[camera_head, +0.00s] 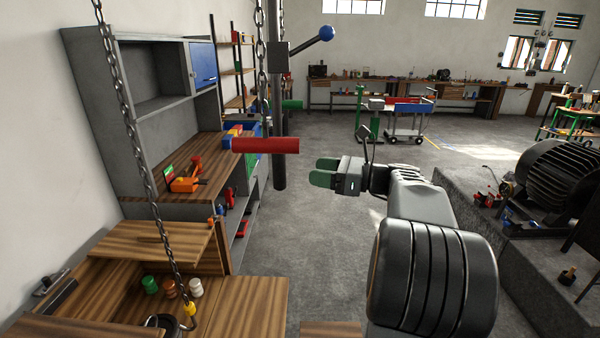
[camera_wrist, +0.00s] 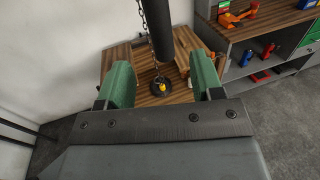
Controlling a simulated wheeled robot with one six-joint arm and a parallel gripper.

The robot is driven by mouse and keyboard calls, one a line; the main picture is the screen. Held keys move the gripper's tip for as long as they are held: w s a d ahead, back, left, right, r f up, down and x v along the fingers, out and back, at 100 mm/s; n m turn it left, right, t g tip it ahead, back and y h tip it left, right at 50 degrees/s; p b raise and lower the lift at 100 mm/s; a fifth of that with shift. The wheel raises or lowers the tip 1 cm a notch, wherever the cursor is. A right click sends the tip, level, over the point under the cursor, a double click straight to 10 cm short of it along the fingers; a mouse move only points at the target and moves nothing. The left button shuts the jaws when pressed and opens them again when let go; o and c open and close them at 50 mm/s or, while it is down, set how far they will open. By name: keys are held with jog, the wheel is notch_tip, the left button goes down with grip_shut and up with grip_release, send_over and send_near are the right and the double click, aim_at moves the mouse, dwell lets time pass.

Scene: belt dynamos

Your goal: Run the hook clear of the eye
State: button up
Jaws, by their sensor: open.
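The hook (camera_head: 189,322) hangs at the lower end of a long chain (camera_head: 131,119), below a yellow fitting (camera_head: 191,308), at the bottom of the head view. A dark ring that looks like the eye (camera_head: 166,321) is beside it, partly cut off by the frame edge. I cannot tell whether the hook passes through it. In the wrist view the yellow fitting (camera_wrist: 160,86) shows small over a dark round thing (camera_wrist: 158,94). My gripper (camera_head: 324,172) is open and empty, with green fingers, in the air well right of and above the hook.
A dark upright post (camera_head: 279,150) carries a red handle (camera_head: 265,145), a green handle (camera_head: 292,104) and a blue-knobbed lever (camera_head: 326,33), near my gripper. A large motor (camera_head: 555,175) is at right.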

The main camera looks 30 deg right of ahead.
jog(key=shift+v, duration=1.65)
jog(key=s+a+f+n+g+h, duration=0.25)
jog(key=f+n, duration=0.25)
jog(key=f, duration=0.3)
jog(key=s+a+f+n+g+h, duration=0.2)
jog(key=f+n+g+h, duration=0.25)
jog(key=f, duration=0.35)
jog(key=s+a+f+n+h, duration=0.1)
jog(key=s+a+n+h, duration=0.2)
jog(key=a+n, duration=0.4)
jog(key=s+a+f+n+g+h, duration=0.1)
jog(key=s+a+n, duration=0.4)
jog(key=n, duration=0.5)
jog(key=shift+a+f+h, duration=0.6)
jog(key=shift+a+h, duration=0.3)
jog(key=shift+h, duration=0.1)
